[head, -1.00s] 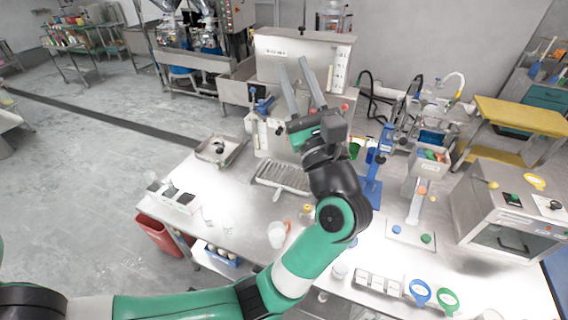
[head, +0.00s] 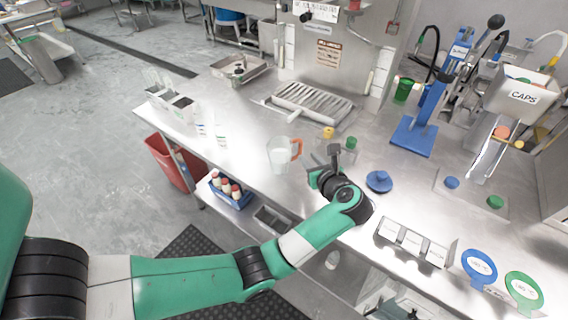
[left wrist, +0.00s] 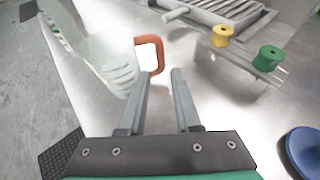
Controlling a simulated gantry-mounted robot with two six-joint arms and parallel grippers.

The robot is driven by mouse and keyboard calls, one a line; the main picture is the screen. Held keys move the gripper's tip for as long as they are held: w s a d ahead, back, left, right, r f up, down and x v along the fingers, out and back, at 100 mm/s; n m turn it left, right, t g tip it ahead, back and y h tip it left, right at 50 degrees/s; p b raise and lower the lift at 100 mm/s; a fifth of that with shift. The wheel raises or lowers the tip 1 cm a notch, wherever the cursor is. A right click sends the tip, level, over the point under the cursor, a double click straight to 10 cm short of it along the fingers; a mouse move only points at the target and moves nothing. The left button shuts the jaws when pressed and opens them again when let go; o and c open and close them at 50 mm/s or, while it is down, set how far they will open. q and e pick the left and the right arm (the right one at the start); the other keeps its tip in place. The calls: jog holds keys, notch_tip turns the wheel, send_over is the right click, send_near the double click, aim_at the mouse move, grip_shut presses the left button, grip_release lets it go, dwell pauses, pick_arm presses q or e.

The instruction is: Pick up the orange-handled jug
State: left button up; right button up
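The clear jug (head: 279,155) with an orange handle (head: 297,149) stands on the steel table near its front edge. In the left wrist view the jug (left wrist: 112,62) is at the upper left, and its orange handle (left wrist: 149,54) lies just beyond my fingertips. My left gripper (head: 322,158) is to the right of the jug, pointing toward the handle. In the left wrist view the gripper (left wrist: 160,78) is open, with two parallel fingers apart and nothing between them. The handle does not appear to be between the fingers. My right gripper is not in view.
Yellow (left wrist: 221,36) and green (left wrist: 268,58) knobs stand on a small holder right of the jug. A blue lidded piece (head: 379,181) lies right of my gripper. A drip tray (head: 312,102) is behind.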

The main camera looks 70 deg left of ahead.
aim_at(300, 150)
pick_arm(q)
jog(key=b+x, duration=0.2)
jog(key=x, duration=0.4)
jog(key=shift+s+b, duration=0.15)
jog(key=shift+b, duration=0.2)
jog(key=shift+a, duration=0.2)
jog(key=shift+a+f+b, duration=0.3)
jog(key=shift+f+b, duration=0.05)
jog(key=b+x, duration=0.2)
jog(key=x, duration=0.2)
jog(key=shift+r+b, duration=0.1)
jog(key=shift+b, duration=0.25)
jog(key=shift+w+a, duration=0.25)
jog(key=shift+r, duration=0.1)
grip_shut()
